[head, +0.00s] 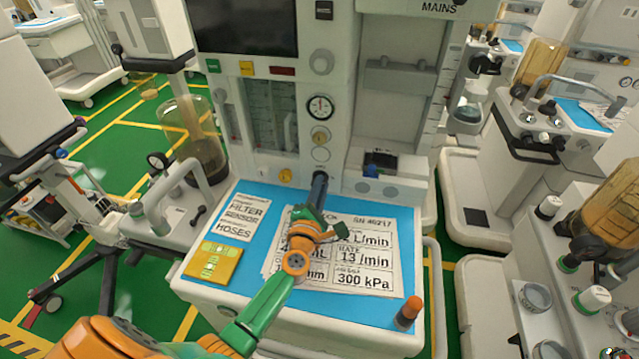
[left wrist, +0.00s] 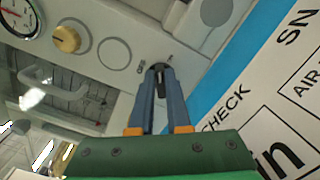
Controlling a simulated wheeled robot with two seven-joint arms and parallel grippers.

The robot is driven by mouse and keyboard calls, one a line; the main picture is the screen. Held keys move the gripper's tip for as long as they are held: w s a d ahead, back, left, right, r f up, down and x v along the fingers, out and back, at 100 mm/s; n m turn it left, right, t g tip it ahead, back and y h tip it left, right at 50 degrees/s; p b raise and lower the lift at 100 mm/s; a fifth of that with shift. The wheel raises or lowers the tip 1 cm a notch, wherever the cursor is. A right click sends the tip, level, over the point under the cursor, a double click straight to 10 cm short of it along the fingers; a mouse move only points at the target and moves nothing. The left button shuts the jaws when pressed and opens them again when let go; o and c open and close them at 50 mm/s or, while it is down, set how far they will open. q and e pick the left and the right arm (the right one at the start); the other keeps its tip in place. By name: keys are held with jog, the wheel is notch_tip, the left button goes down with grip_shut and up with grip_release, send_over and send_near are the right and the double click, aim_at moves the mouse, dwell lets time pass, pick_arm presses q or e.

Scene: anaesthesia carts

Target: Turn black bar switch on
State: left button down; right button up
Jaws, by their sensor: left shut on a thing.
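My left gripper (head: 318,182) reaches up from the lower left to the lower front panel of the anaesthesia cart (head: 322,155). In the left wrist view its two blue-grey fingers (left wrist: 160,74) are closed together at the panel. They are shut on the small black bar switch (left wrist: 158,68), which shows as a dark piece between the fingertips. Small marks stand on the panel on either side of it. The fingers hide most of the switch, so its exact angle cannot be told. In the head view the gripper covers it. My right gripper is not in view.
A round gauge (head: 320,107) and a knob (head: 320,138) sit above on the panel. Below is a blue worktop (head: 262,200) with printed sheets (head: 350,262), a yellow card (head: 213,260) and an orange-capped vial (head: 409,312). Other carts stand to both sides.

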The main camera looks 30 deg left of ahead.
pick_arm(q)
jog(key=m+p, duration=0.1)
jog(key=m, duration=0.5)
jog(key=shift+f, duration=0.2)
dwell(0.4)
jog(key=c, duration=0.9)
grip_release()
jog(key=shift+w+f, duration=0.1)
jog(key=p+v, duration=0.1)
jog(key=v, duration=0.6)
jog(key=shift+d, duration=0.1)
